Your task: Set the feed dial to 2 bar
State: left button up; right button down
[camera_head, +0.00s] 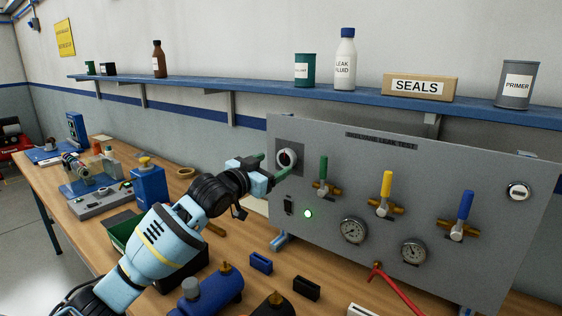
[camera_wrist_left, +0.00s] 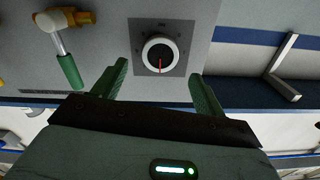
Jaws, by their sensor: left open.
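The feed dial (camera_head: 287,158) is a round white knob on a dark square plate at the upper left of the grey panel (camera_head: 330,240). In the left wrist view, which is upside down, the dial (camera_wrist_left: 159,53) shows a red pointer line running from its centre toward the picture's bottom. The scale marks around it are too small to read. My left gripper (camera_head: 273,166) is open in front of the dial. In the wrist view its green fingers (camera_wrist_left: 160,70) stand apart on either side below the dial, with nothing between them. My right gripper is not in view.
A green-handled valve (camera_head: 323,175) sits just right of the dial, with yellow (camera_head: 386,185) and blue (camera_head: 464,210) valves farther right. Two gauges (camera_head: 353,230) and a lit green lamp (camera_head: 308,213) are below. The blue shelf (camera_head: 270,94) runs above the panel.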

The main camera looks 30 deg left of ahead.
aim_at(284, 159)
pick_arm(q)
jog(key=shift+w+d, duration=0.2)
jog(key=shift+w, duration=2.2)
jog(key=c, duration=1)
jog(key=shift+n, duration=0.3)
jog(key=n, duration=0.4)
jog(key=shift+a+n, duration=0.1)
jog(key=shift+n, duration=1.9)
